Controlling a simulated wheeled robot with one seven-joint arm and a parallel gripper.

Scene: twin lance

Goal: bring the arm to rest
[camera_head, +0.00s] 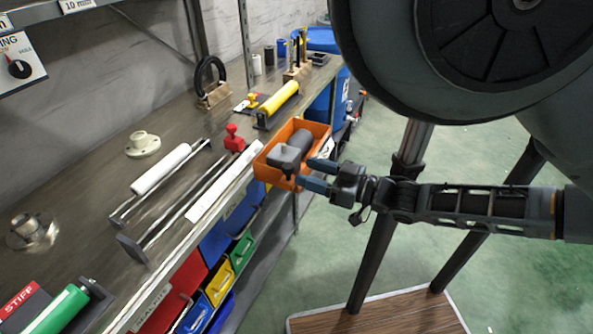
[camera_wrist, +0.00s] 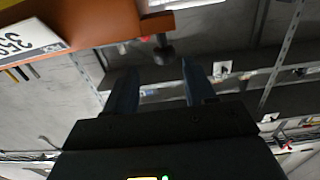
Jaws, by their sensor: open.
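My gripper (camera_head: 318,175) is at the right side of the orange bin (camera_head: 318,128) in the head view, its two blue-grey fingers apart and pointing left. In the wrist view my gripper (camera_wrist: 158,85) shows two dark fingers spread with nothing held between them. A dark grey cylinder with a block end (camera_head: 292,152) lies in the orange bin. I cannot tell whether the fingers touch the bin. The orange bin (camera_wrist: 90,25) also shows at the upper left of the wrist view.
The workbench (camera_head: 90,185) carries a white roller (camera_head: 160,169), a yellow cylinder (camera_head: 278,98), a red knobbed piece (camera_head: 234,138) and a green cylinder (camera_head: 62,310). Coloured bins (camera_head: 243,250) hang below its front edge. A wooden-topped table (camera_head: 385,315) stands at the bottom. Green floor (camera_head: 500,285) is open at right.

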